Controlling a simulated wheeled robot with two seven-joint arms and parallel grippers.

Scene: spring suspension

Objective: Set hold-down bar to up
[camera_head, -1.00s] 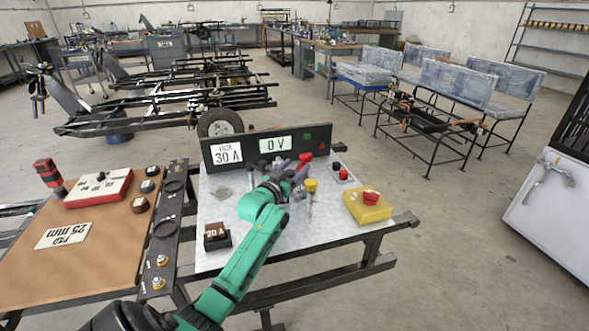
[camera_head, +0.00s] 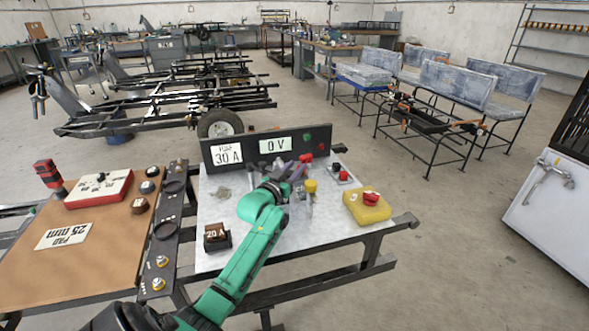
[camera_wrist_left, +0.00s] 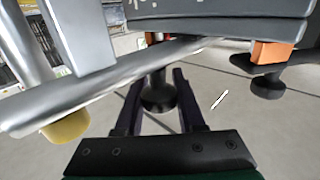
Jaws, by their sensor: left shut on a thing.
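My left gripper (camera_head: 288,172) is over the back middle of the grey metal bench plate, just in front of the dark display panel. In the left wrist view its two dark fingers (camera_wrist_left: 160,98) reach up to a silver bar, which I take as the hold-down bar (camera_wrist_left: 100,82). The bar slants across the view, low at left and higher at right. The fingers are shut at the bar; their exact contact is hard to see. A dark round knob shows between them. A yellow cap (camera_head: 310,186) stands right of the gripper. My right gripper is out of view.
The display panel (camera_head: 243,152) reads 30 A and 0 V. A yellow box with a red button (camera_head: 367,207) sits at right on the plate. A dark 20 A block (camera_head: 216,237) sits at left. A brown board (camera_head: 62,262) lies left. The plate's front right is clear.

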